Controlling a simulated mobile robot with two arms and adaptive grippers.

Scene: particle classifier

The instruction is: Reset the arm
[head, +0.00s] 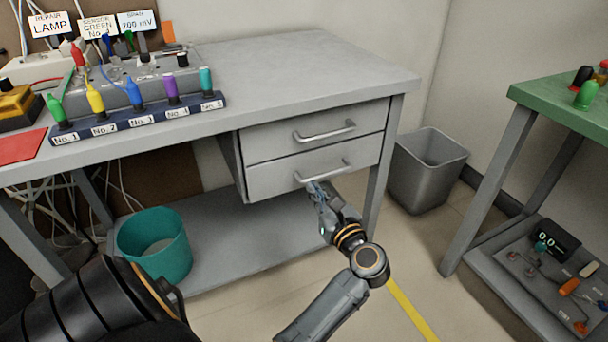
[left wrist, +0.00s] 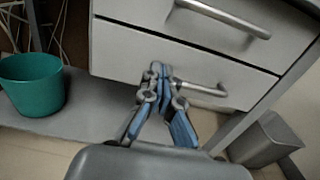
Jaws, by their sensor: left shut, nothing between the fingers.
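My left gripper (head: 316,190) is in front of the lower drawer (head: 270,175) of the grey desk, close to the left end of its handle (head: 325,174). In the left wrist view its fingertips (left wrist: 160,72) are together and empty, just left of the lower handle (left wrist: 205,90). I cannot tell whether the fingers touch the handle or the drawer front. Both the lower drawer and the upper drawer (head: 285,140) look shut. My right gripper is not in view.
A teal bin (head: 155,250) stands on the lower shelf at left. A grey bin (head: 415,185) stands right of the desk. A green table (head: 560,100) is at right. Coloured plugs sit in a numbered rack (head: 135,118) on the desktop. The desktop's right part is clear.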

